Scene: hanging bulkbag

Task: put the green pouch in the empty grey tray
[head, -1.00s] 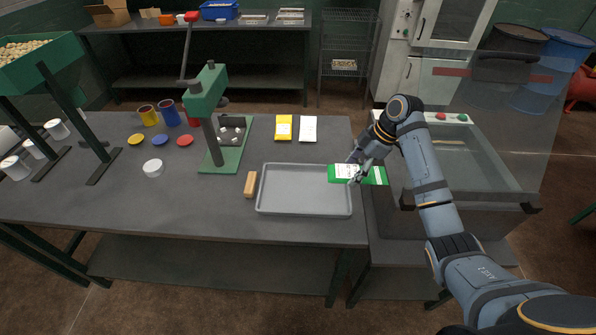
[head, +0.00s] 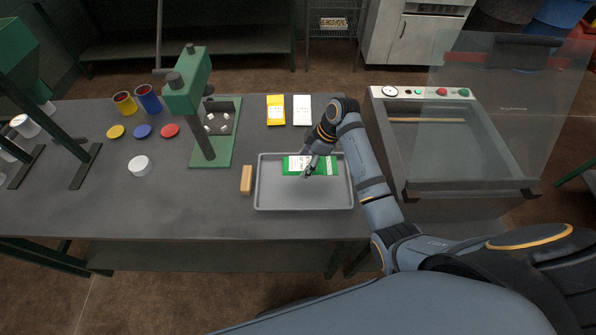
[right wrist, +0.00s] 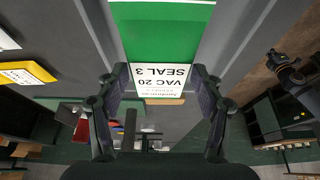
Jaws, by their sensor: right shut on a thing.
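The green pouch (head: 322,166) with a white label is over the grey tray (head: 275,198) in the head view. My right gripper (head: 306,170) is shut on the pouch near its labelled part. In the right wrist view the pouch (right wrist: 160,40) lies between the fingers of my gripper (right wrist: 155,95), and its label reads "VAC 20 SEAL 3". The tray holds nothing else that I can see. I cannot tell whether the pouch touches the tray floor.
A yellow pouch (head: 275,110) and a white pouch (head: 302,110) lie behind the tray. A wooden block (head: 247,180) is left of it, and a green press (head: 205,110) stands at the back left. A machine with a clear lid (head: 500,110) stands to the right.

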